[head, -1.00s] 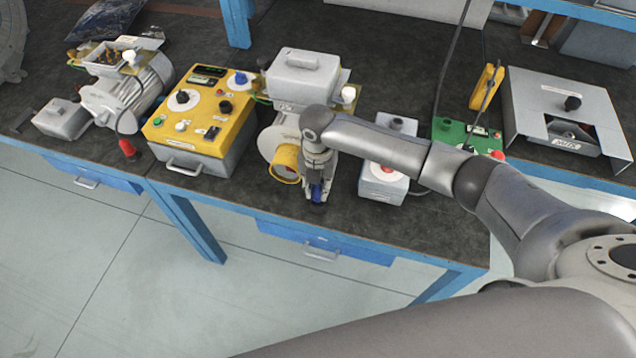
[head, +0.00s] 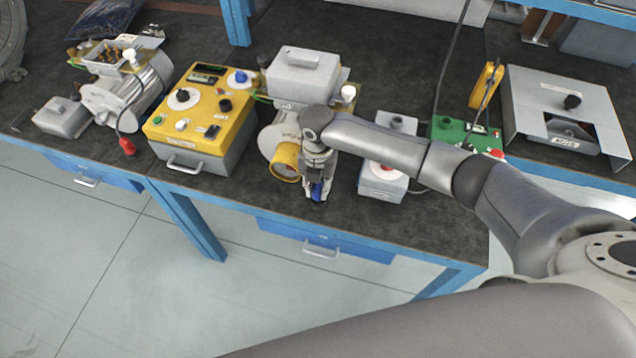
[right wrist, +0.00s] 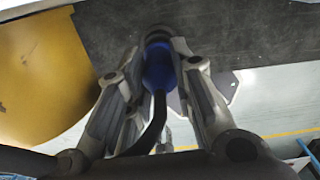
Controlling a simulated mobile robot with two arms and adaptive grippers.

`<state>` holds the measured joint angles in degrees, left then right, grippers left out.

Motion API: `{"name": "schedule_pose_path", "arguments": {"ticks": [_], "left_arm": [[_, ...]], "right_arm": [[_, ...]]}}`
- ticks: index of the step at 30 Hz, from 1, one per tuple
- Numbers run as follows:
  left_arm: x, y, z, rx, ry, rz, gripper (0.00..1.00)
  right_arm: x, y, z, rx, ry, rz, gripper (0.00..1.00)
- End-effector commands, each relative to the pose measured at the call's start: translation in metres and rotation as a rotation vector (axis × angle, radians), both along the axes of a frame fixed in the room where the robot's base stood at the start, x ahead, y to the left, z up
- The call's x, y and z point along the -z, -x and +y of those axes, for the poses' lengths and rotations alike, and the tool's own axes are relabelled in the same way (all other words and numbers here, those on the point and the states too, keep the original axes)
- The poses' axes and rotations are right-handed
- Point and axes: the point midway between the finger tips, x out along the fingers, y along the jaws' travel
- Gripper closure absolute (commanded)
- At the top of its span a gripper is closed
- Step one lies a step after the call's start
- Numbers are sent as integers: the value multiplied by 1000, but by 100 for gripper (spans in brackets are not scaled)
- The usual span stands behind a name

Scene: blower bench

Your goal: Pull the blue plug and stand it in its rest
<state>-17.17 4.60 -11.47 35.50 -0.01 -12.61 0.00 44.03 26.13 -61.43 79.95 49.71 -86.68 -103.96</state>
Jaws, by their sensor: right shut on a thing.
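The blue plug (head: 317,190) shows at the tip of my right gripper (head: 318,195), low in front of the blower (head: 268,145) and beside its yellow outlet ring (head: 285,162). In the right wrist view the blue plug (right wrist: 158,64) sits between the two fingers of my right gripper (right wrist: 160,75), which is shut on it. A black cable (right wrist: 152,125) runs from the plug back toward the wrist. The far end of the plug is hidden, so I cannot tell whether it is in a socket. I cannot make out the rest for certain. My left gripper is not in view.
A yellow control box (head: 203,118) stands left of the blower, and a motor (head: 125,95) with a red plug (head: 127,146) is farther left. A grey box with a red button (head: 384,178) is close on the right. The bench front edge is near the gripper.

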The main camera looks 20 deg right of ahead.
Motion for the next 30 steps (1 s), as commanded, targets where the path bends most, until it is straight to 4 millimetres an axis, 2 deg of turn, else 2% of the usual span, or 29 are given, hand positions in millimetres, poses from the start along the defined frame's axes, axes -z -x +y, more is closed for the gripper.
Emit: {"name": "schedule_pose_path", "arguments": {"ticks": [30], "left_arm": [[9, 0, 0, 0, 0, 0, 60]], "right_arm": [[16, 0, 0, -1, 0, 0, 100]]}}
